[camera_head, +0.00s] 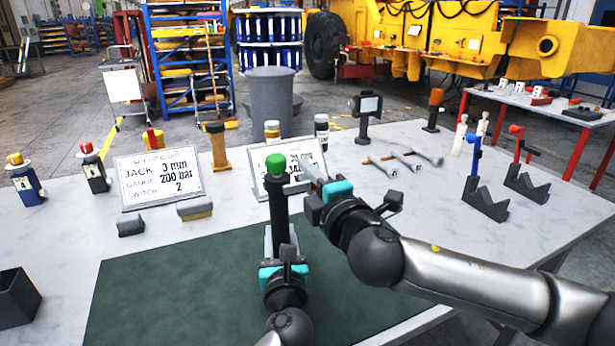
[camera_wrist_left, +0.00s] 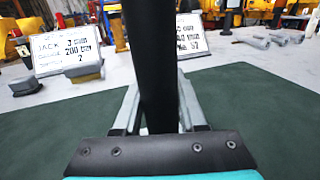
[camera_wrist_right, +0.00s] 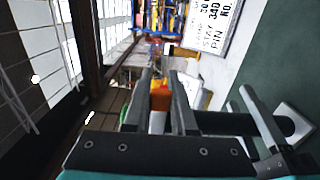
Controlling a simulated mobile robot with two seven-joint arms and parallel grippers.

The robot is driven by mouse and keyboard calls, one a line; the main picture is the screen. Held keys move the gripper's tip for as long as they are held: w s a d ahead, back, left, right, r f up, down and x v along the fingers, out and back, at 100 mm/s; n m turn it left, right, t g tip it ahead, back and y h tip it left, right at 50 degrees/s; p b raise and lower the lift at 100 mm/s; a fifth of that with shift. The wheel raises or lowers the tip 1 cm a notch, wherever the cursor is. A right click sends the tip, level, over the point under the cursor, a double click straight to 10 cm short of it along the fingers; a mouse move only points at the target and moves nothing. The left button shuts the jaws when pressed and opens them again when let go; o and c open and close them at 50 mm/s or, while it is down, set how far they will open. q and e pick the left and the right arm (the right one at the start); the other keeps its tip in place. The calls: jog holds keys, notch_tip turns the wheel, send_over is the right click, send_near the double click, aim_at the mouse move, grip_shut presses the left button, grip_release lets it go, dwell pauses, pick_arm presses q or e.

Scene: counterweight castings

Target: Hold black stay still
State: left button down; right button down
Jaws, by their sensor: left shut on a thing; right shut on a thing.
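The black stay (camera_head: 279,215) is a dark upright rod with a green top (camera_head: 275,163). My left gripper (camera_head: 283,262) is shut around its lower part above the green mat. In the left wrist view the stay (camera_wrist_left: 152,65) rises upright between the fingers. My right gripper (camera_head: 312,175) is just right of the stay's upper end, its fingers close by.
A green mat (camera_head: 150,285) covers the table front. Two signs (camera_head: 158,177) stand behind it; one reads jack 3 mm, 200 bar, switch 2. Grey rods (camera_head: 405,160) and black V-stands (camera_head: 485,203) lie to the right. A dark box (camera_head: 15,298) sits at left.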

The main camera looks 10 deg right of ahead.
jog(key=shift+r, duration=0.1)
jog(key=c, duration=0.7)
grip_release()
jog(key=shift+s, duration=0.1)
jog(key=v, duration=1.2)
pick_arm(q)
jog(key=shift+c, duration=1.9)
grip_release()
jog(key=shift+s, duration=0.1)
